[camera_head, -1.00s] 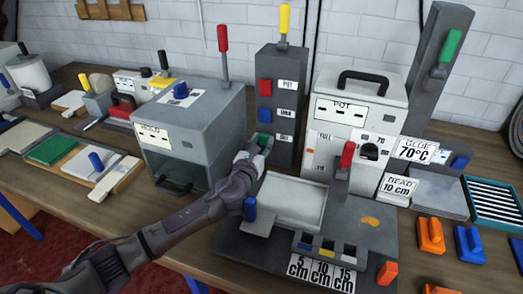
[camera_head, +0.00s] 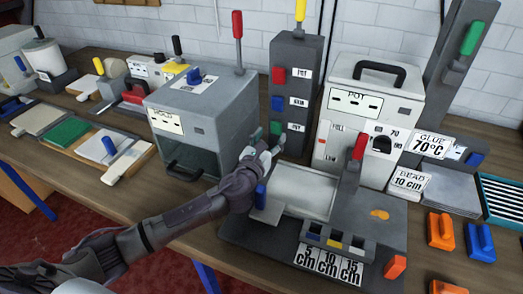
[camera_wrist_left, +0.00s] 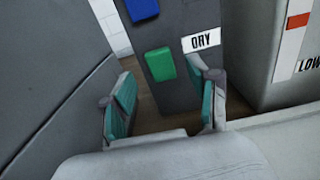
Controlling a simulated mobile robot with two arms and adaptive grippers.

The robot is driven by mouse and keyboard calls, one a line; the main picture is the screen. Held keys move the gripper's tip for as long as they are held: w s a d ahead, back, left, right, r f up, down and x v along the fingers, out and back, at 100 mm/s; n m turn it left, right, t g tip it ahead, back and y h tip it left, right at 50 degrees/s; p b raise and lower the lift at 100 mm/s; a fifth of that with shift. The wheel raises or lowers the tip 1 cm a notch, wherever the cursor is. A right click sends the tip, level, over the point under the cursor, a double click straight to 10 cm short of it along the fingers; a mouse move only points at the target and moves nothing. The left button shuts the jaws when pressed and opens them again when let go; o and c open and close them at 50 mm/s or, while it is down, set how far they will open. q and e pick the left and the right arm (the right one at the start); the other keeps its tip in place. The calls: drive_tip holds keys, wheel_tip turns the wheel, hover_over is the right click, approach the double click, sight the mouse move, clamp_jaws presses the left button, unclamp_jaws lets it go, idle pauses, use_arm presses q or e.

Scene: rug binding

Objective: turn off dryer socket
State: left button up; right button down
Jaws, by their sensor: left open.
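The dark socket column (camera_head: 296,65) stands at the back of the table with red, blue and green switches. The green switch (camera_head: 276,128) beside the bottom label is the lowest. In the left wrist view the same green switch (camera_wrist_left: 160,64) sits left of a label reading DRY (camera_wrist_left: 202,40). My left gripper (camera_head: 264,152) is open and empty, just in front of and below the green switch. In the wrist view its two teal-padded fingers (camera_wrist_left: 165,103) are spread, with the switch above the gap between them. I cannot tell any contact. My right gripper is not in view.
The grey box with a dark window (camera_head: 200,105) stands close left of the gripper. The white glue pot machine (camera_head: 365,120) stands to the right. A grey-white tray (camera_head: 305,190) lies below. The blue switch (camera_wrist_left: 143,8) is just above the green one.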

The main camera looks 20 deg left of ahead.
use_arm(q)
drive_tip(key=s, duration=0.9)
drive_tip(key=shift+a, duration=0.15)
